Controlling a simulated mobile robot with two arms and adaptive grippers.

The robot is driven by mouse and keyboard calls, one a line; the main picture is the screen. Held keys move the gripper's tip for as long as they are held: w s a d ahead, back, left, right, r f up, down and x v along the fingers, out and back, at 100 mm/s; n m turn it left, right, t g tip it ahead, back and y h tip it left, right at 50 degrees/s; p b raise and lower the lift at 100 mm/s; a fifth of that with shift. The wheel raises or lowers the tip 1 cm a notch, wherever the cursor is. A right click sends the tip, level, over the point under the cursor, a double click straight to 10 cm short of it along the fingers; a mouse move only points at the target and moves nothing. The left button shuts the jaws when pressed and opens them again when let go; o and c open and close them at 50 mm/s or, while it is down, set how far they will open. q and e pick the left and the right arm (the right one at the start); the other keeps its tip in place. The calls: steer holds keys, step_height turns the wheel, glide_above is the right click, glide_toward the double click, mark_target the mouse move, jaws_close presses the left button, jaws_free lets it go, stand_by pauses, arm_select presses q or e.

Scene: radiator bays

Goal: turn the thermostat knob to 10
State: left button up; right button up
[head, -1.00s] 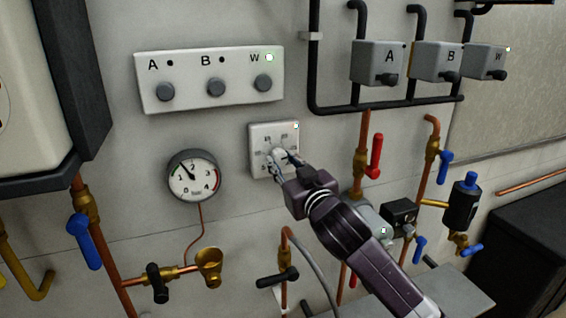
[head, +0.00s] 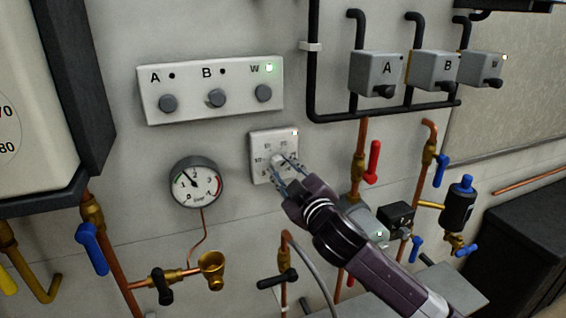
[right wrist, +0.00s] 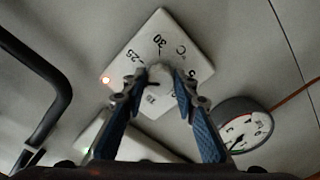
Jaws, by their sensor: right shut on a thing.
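The thermostat is a white square plate (head: 258,142) on the wall, with a round knob in its middle and printed numbers around it. The fingers hide part of the dial, so I cannot tell the exact setting. My left gripper is not in view.
A panel (head: 210,84) with knobs A, B and W is above, its W light green. A pressure gauge (head: 195,184) is to the left. A red-handled valve (head: 373,160) and copper pipes stand close right of my arm. Grey boxes (head: 377,70) hang upper right.

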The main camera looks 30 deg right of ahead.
steer(key=n+p, duration=0.1)
steer(key=n, duration=0.1)
steer(key=n+p, duration=0.3)
steer(key=n, duration=0.2)
steer(key=shift+r, duration=0.25)
steer(key=n+p, duration=0.2)
steer(key=n, duration=0.1)
steer(key=shift+n, duration=0.4)
steer(key=n+p, duration=0.3)
steer(key=n, duration=0.1)
steer(key=n+p, duration=0.2)
steer(key=n, duration=0.3)
steer(key=shift+a, duration=0.1)
steer(key=shift+n+p, duration=0.4)
steer(key=shift+n, duration=0.8)
steer(key=shift+f+n, duration=0.15)
steer(key=shift+n, duration=1.25)
